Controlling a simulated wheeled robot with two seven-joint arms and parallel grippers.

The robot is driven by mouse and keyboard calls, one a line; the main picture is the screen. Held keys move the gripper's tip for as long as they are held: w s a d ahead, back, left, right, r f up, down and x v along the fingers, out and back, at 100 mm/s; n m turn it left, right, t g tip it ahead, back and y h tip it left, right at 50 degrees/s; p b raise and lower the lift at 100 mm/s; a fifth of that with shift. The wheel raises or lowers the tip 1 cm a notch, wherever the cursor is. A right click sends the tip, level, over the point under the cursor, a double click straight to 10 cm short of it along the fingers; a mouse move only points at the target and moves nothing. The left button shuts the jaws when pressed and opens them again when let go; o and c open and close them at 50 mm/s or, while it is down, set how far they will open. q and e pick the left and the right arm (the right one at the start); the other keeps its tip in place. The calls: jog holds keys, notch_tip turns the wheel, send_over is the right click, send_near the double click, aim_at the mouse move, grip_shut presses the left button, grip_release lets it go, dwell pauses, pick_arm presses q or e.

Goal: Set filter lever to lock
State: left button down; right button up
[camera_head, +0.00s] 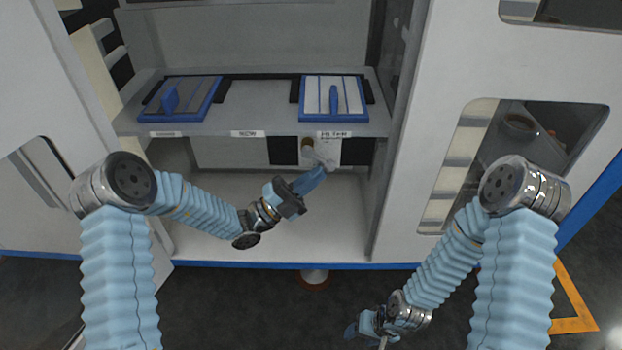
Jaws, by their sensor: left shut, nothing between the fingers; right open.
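The filter lever (318,155) is a pale grey arm with a brown round end, below the shelf's front edge at the right. It slants down to the right in front of a white panel. A white label (333,134) sits just above it. My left gripper (318,173) is shut and empty, its blue fingers pointing up and right, just below the lever's lower end. I cannot tell whether they touch. My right gripper (358,335) is open and empty, low in the picture over the dark floor, well away from the lever and partly seen.
Two blue-framed filters lie on the shelf (255,122), a grey one (190,97) at left and a white one (318,98) at right. The bay below has a pale, clear floor (300,240). Cabinet walls (415,140) stand close on both sides.

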aim_at(330, 171)
pick_arm(q)
jog(key=shift+d+r+p, duration=0.1)
jog(key=shift+d+p, duration=0.05)
jog(key=shift+p, duration=0.3)
jog(key=shift+d+r+n+t+h+p, duration=0.5)
jog(key=shift+d+n+t+p, duration=0.2)
jog(key=shift+d+t+p, duration=0.2)
jog(key=shift+d+r+n+t+h+p, duration=0.45)
jog(key=shift+d+n+t+p, duration=0.25)
jog(key=shift+t, duration=0.3)
jog(key=shift+d+r, duration=0.1)
